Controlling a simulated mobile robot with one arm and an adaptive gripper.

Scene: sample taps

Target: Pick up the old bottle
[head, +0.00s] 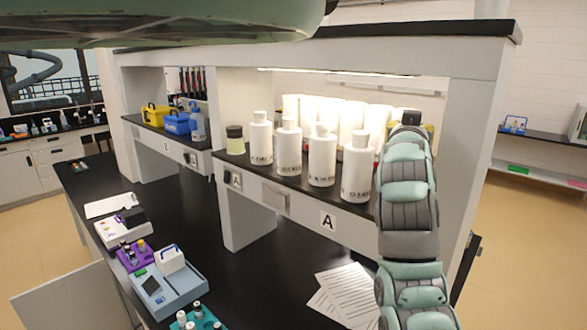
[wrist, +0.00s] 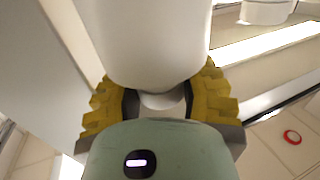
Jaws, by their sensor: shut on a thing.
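My gripper (wrist: 160,100) has yellow ridged fingers, shut on either side of the narrow neck of a white bottle (wrist: 152,40) in the wrist view. The bottle's wide body fills the top middle of that view. In the head view, my arm covers most of the gripper and the held bottle at the right end of the shelf. Several white labelled bottles stand upright on the lit shelf, including one at the left (head: 261,140) and one beside my arm (head: 357,170). I cannot tell from the labels which is old.
A dark-lidded jar (head: 235,140) stands left of the bottles on the shelf (head: 300,190). Papers (head: 345,295), a blue-grey device (head: 165,285) and a purple rack (head: 136,257) lie on the black bench. The shelf's upright panel (head: 480,150) is close to my arm. The bench middle is clear.

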